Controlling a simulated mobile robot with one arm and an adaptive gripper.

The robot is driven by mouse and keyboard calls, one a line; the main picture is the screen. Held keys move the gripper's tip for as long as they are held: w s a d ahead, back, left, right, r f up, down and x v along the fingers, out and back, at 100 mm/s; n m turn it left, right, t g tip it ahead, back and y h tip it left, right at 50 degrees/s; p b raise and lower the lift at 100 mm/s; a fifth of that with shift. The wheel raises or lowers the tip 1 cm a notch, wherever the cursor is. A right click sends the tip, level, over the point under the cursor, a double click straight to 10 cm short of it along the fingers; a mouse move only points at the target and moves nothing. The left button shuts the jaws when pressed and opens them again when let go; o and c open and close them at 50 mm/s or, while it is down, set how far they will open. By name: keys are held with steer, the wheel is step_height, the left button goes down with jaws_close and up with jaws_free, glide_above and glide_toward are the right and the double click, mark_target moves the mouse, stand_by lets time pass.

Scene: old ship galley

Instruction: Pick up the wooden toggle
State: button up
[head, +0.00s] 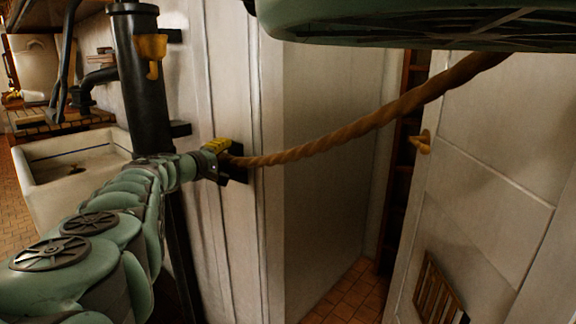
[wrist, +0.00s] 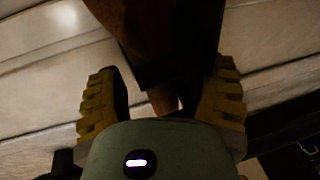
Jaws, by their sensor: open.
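My gripper (head: 224,148) is at the pale wall panel left of centre in the head view, at the left end of a thick rope (head: 340,135). Its two yellow ribbed fingers stand apart in the wrist view (wrist: 165,85), so it is open. A dim brown piece (wrist: 153,100) shows between the fingers, in front of a dark plate (wrist: 205,45). It may be the wooden toggle or the rope's end; the picture is too dark to tell. In the head view no toggle can be made out clearly at the rope's end, where my gripper covers part of it.
The rope sags across a passage to the upper right. A tan peg (head: 425,143) sticks out of the right panel. Tiled floor (head: 345,295) shows below.

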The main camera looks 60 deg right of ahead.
steer(key=shift+w+d, duration=0.1)
steer(key=shift+d, duration=0.2)
steer(key=shift+o, duration=0.2)
jaws_close()
stand_by(0.4)
